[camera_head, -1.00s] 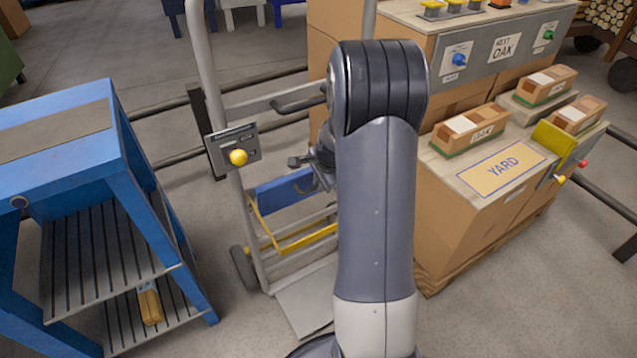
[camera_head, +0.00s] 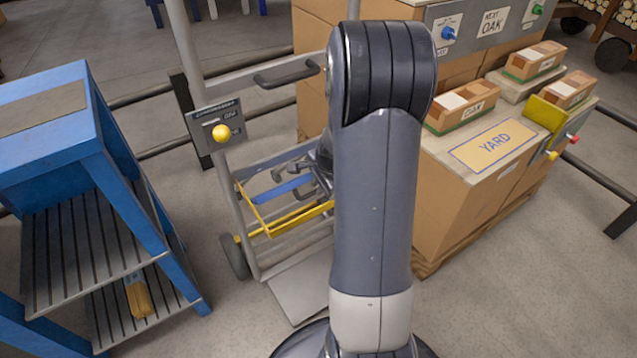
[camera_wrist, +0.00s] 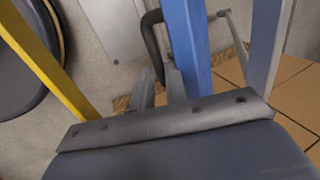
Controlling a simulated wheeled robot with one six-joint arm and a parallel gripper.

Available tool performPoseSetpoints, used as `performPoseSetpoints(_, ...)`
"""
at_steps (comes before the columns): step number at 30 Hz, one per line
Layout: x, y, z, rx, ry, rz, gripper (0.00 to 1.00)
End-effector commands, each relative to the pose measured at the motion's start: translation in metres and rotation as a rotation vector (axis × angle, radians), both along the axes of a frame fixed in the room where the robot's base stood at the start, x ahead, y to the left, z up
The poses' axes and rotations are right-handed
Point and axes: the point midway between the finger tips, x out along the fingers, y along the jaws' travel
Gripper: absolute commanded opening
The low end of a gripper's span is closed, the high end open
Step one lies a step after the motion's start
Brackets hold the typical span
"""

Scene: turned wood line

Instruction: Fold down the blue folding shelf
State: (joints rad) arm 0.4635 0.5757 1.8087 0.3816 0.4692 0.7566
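The blue folding shelf (camera_head: 284,188) is on a grey hand truck in the middle of the head view. It shows as a thin, nearly edge-on blue strip just above a yellow bar frame (camera_head: 258,211). My gripper (camera_head: 305,181) is at the shelf's right end, partly hidden by my arm. In the wrist view the shelf shows as a blue bar (camera_wrist: 188,45) running up from the gripper. The finger tips (camera_wrist: 160,88) are close beside the bar. Whether they grip it cannot be told.
A yellow knob (camera_head: 221,133) sits on a small panel on the truck's upright. A black handle (camera_head: 287,72) is above the shelf. A blue slatted bench (camera_head: 120,150) stands left. Cardboard-sided stands, one with a YARD label (camera_head: 492,146), stand right. Open floor lies in front.

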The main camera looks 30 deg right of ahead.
Motion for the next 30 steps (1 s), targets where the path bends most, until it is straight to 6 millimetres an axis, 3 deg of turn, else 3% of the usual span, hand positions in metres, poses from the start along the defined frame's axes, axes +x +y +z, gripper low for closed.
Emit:
performPoseSetpoints(6, 0.002, 0.000, 0.000, -0.002, -0.004, -0.001, 0.34)
performPoseSetpoints(16, -0.001, -0.001, 0.002, -0.003, -0.005, -0.001, 0.34)
performPoseSetpoints(30, -0.029, -0.002, 0.022, -0.001, -0.003, -0.002, 0.34)
